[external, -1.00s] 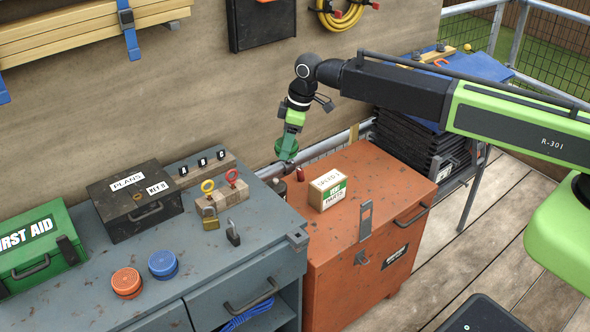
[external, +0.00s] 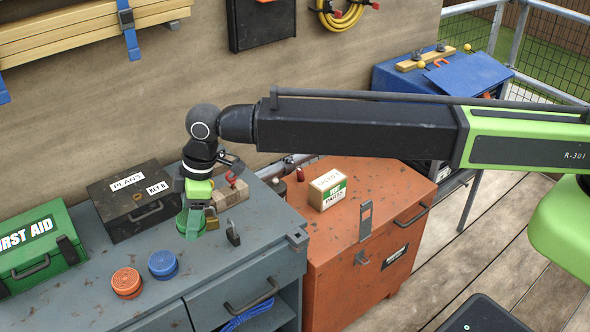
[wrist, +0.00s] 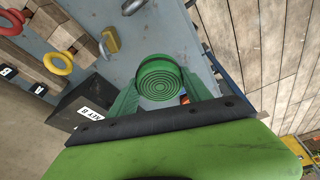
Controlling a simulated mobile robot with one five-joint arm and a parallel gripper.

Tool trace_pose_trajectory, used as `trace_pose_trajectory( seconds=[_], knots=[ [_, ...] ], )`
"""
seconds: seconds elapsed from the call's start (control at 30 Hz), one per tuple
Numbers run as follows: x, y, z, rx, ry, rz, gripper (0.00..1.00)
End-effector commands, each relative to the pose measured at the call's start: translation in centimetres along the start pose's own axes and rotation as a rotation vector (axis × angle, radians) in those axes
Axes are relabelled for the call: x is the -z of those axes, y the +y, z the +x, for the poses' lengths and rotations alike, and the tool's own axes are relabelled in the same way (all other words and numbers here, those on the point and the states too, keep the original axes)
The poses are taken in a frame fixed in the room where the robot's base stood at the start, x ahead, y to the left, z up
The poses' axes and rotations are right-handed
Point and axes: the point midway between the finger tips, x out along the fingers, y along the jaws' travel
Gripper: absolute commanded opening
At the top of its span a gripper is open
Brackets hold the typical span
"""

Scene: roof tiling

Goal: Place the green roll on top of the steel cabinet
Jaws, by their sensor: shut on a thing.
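The green roll (external: 184,222) is between the fingers of my gripper (external: 194,224), and its ridged round end shows in the wrist view (wrist: 160,82). My gripper is shut on it and points down over the grey steel cabinet (external: 212,268). The fingers hide part of the roll in the external view.
A blue roll (external: 163,264) and an orange roll (external: 126,283) lie on the cabinet. A black box (external: 128,200), a green first aid case (external: 40,248) and padlocks (external: 233,233) stand nearby. An orange chest (external: 365,200) with a carton (external: 328,190) adjoins at right.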

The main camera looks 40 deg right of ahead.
Motion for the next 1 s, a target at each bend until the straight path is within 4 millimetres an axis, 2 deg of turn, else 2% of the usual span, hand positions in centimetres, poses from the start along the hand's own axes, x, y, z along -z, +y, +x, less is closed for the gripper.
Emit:
trace_pose_trajectory(
  seconds=[0.23, 0.43, 0.67, 1.0],
  knots=[
    [-1.1, 0.1, 3.8, 0.000, 0.000, 0.001, 0.13],
    [-1.3, 0.1, 4.2, 0.000, 0.000, 0.001, 0.13],
    [-2.3, 0.1, 7.9, 0.000, 0.000, 0.001, 0.13],
    [-2.3, 0.1, 7.8, 0.000, 0.000, 0.001, 0.13]
  ],
)
